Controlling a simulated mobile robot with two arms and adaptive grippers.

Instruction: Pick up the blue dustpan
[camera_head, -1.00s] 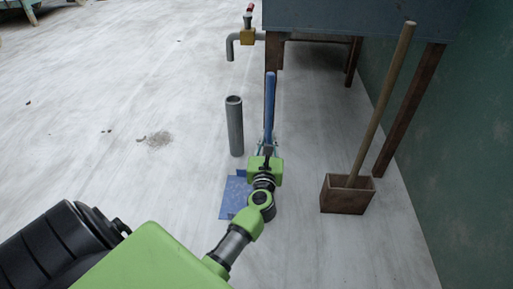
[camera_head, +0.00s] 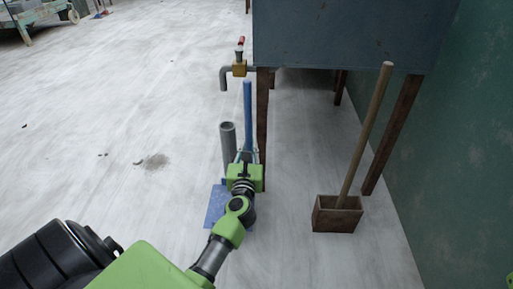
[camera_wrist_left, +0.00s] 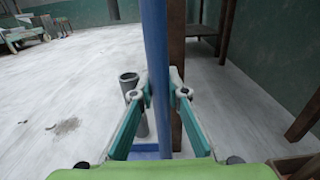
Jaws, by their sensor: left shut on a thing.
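The blue dustpan has a flat blue pan (camera_head: 214,207) low beside my left wrist and a tall upright blue handle (camera_head: 247,108). My left gripper (camera_head: 247,154) is shut on the handle, below its top end. In the left wrist view the handle (camera_wrist_left: 156,50) stands between the two fingers (camera_wrist_left: 160,88), which press on it from both sides. A small part of the pan shows below the fingers there. My wrist hides much of the pan, and I cannot tell whether it clears the floor.
A grey upright pipe (camera_head: 228,135) stands just behind and left of the handle. A dark blue-grey tank (camera_head: 345,38) on wooden legs is behind. A wooden box (camera_head: 335,218) with a long stick is at right. A crumb pile (camera_head: 155,161) lies left on open floor.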

